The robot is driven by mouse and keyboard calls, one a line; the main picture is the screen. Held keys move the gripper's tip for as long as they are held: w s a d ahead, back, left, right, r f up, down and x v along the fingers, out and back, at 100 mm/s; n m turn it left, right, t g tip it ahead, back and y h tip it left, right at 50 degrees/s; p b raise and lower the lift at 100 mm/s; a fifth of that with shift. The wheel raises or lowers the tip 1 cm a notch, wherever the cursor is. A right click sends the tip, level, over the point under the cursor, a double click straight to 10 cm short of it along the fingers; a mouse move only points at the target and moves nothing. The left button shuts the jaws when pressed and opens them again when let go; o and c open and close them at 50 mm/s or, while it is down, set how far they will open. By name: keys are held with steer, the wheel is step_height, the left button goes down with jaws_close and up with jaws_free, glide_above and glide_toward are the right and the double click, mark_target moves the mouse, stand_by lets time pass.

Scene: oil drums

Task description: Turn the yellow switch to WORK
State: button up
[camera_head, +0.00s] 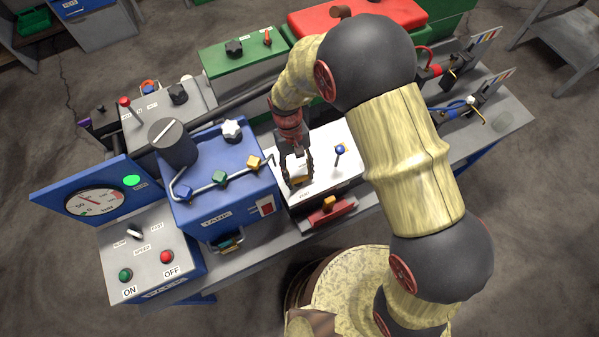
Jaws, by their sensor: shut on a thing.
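The yellow switch (297,182) is on the white-topped panel (325,160) in the middle of the bench, and only a small part of it shows between my fingers. My gripper (298,183) points down over the left front of this panel, with one finger on each side of the switch, shut on it. A small dark label is printed in front of the switch, too small to read. The way the switch points cannot be told.
A blue-knobbed lever (340,150) stands right of my gripper. The blue TANK box (222,180) with colored valve handles is close on the left. A red clamp-like part (330,212) sits in front. The ON/OFF console (150,255) is at the front left.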

steer(key=shift+n, duration=0.5)
steer(key=shift+t, duration=0.3)
steer(key=o, duration=1.2)
steer(key=shift+c, duration=0.2)
steer(key=v, duration=1.2)
steer(key=shift+a, duration=0.3)
steer(key=shift+w+f, duration=0.15)
steer(key=shift+w, duration=0.05)
